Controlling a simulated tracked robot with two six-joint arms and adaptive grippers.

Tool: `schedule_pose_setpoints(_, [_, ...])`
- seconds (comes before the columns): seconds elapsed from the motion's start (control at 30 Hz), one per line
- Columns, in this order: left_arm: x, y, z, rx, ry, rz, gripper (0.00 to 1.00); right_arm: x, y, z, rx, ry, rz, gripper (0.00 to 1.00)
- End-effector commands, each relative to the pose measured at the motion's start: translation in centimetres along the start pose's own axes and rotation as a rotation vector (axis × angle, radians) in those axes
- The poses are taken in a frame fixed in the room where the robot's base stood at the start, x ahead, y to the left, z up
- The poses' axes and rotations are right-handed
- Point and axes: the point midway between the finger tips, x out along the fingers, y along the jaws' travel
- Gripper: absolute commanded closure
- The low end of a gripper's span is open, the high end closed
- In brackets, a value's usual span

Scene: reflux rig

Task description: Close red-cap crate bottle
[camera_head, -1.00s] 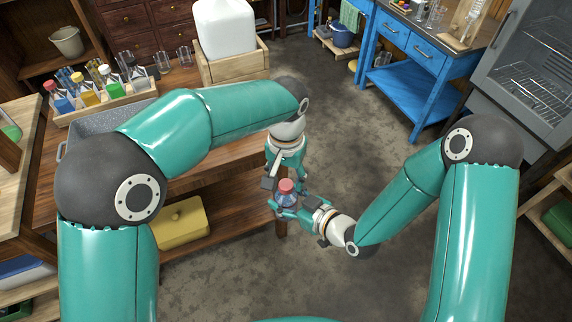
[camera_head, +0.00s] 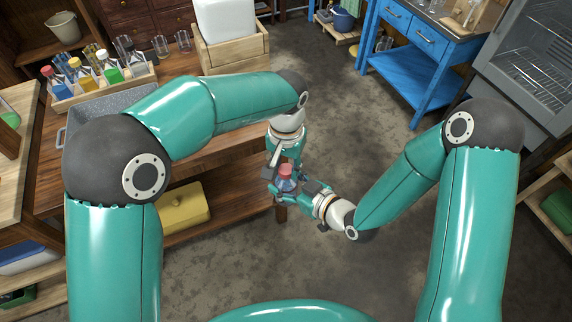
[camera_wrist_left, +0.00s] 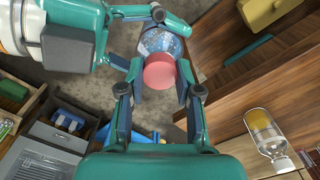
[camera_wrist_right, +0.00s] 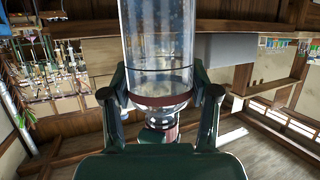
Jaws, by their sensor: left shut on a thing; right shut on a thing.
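A clear glass bottle (camera_head: 285,184) with a red cap (camera_head: 286,171) is held in the air in front of the wooden bench. My right gripper (camera_wrist_right: 160,100) is shut on the bottle; its clear body (camera_wrist_right: 157,40) fills the top middle of the right wrist view. My left gripper (camera_wrist_left: 160,85) is shut on the red cap (camera_wrist_left: 159,71), with a finger on each side. The cap sits in line with the bottle's mouth; I cannot tell how tightly it is seated.
A grey basin (camera_head: 88,132) lies on the bench before the crate. A white jug (camera_head: 226,20) stands in a wooden box (camera_head: 232,56). A yellow container (camera_head: 184,208) is on the lower shelf. The floor (camera_head: 345,115) between bench and blue table (camera_head: 425,55) is clear.

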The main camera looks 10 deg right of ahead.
Motion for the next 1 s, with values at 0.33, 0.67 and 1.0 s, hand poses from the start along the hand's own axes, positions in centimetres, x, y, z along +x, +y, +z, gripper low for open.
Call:
schedule_pose_setpoints(0.33, [0.0, 0.0, 0.0, -0.002, 0.001, -0.001, 0.37, 0.0, 0.0, 0.0, 0.000, 0.001, 0.000, 1.00])
schedule_pose_setpoints(0.67, [-0.3, 0.0, 0.0, -0.002, 0.001, 0.000, 0.37, 0.0, 0.0, 0.0, 0.000, 0.001, 0.000, 1.00])
schedule_pose_setpoints(1.0, [-5.2, -0.1, -0.2, -0.004, 0.006, 0.000, 0.37, 0.0, 0.0, 0.0, 0.000, 0.001, 0.000, 1.00])
